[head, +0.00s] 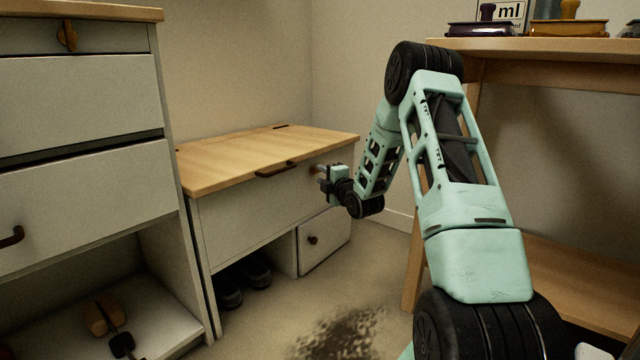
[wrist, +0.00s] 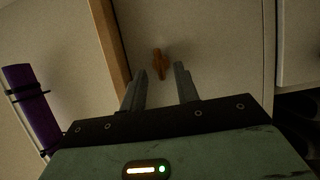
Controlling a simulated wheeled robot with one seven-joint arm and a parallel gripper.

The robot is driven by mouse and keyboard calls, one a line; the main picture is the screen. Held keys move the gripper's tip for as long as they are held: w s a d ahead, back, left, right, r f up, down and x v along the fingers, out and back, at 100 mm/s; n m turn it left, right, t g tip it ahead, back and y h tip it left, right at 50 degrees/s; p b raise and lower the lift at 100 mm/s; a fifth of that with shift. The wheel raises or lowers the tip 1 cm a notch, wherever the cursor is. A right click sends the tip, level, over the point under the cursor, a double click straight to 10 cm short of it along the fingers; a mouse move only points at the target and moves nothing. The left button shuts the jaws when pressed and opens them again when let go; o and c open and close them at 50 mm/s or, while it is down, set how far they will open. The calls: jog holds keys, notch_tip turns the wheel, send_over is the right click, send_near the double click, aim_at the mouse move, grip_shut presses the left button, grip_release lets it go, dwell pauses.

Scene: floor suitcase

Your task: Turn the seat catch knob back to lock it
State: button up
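The seat catch knob (wrist: 159,58) is small and orange-brown, on the pale front panel of the bench seat (head: 245,222). In the wrist view its long axis runs roughly along the wooden lid edge (wrist: 112,50). My gripper (head: 325,178) is at the right part of the bench front, just below the lid. It is open, and the wrist view shows its two fingers (wrist: 160,75) apart with the knob lined up between and just past the tips. Nothing is held. In the head view my gripper mostly hides the knob. The seat lid (head: 250,155) is down.
A drawer cabinet (head: 80,190) stands at the left, with its own orange knob (head: 67,36). A wooden table (head: 560,46) is at the right. Below the seat are dark shoes (head: 250,275) and a small door (head: 325,240). A dark stain (head: 345,332) marks the open floor.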

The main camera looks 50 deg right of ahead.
aim_at(315, 171)
jog(key=shift+b+x, duration=0.3)
jog(key=shift+x, duration=0.8)
grip_shut()
